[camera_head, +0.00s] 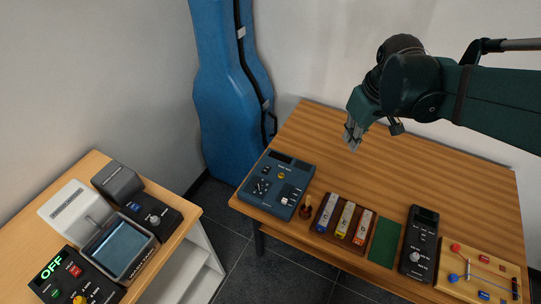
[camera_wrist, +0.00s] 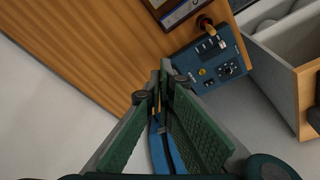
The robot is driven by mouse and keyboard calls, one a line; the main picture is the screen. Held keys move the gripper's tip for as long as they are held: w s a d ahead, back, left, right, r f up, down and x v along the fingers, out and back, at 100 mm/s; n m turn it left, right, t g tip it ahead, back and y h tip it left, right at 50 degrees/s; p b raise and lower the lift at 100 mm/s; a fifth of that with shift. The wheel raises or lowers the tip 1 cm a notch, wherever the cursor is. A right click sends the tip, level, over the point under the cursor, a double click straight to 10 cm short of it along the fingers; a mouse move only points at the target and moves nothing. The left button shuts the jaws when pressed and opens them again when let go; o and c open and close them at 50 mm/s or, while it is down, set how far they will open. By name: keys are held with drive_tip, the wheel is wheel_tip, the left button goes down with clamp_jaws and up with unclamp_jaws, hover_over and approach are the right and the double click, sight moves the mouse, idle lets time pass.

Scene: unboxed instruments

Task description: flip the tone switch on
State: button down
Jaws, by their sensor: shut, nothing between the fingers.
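A blue control box (camera_head: 277,183) sits at the left end of the striped wooden table. It has a dark display strip along its back edge, a yellow round part, a dark knob at left and a pale switch (camera_head: 287,195) at right. Its lettering is too small to read, and I cannot tell which way the switch is set. The box also shows in the wrist view (camera_wrist: 210,66), right of the fingertips. My gripper (camera_head: 352,138) is shut and empty, above the table and to the right of the box, apart from it.
A blue case (camera_head: 225,85) stands behind. The left table (camera_head: 96,162) holds other devices.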

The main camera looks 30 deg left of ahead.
drive_tip(key=w+a+f+n+g+p, duration=0.15)
drive_tip(key=a+f+n, duration=0.25)
drive_tip(key=a, duration=0.9)
drive_tip(key=n+g+h+p, duration=0.1)
drive_tip(key=n+g+p, duration=0.1)
drive_tip(key=n, duration=0.2)
hover_over(264, 172)
drive_tip(key=w, duration=0.2)
wheel_tip(264, 172, down, 7)
drive_tip(key=shift+f, duration=0.2)
drive_tip(key=shift+f, duration=0.1)
drive_tip(key=f, duration=0.4)
drive_tip(key=s+f, duration=0.1)
drive_tip(key=f, duration=0.8)
drive_tip(key=shift+s+f+b, duration=0.25)
drive_tip(key=shift+s+b, duration=0.05)
drive_tip(key=shift+b, duration=0.05)
drive_tip(key=shift+f, duration=0.1)
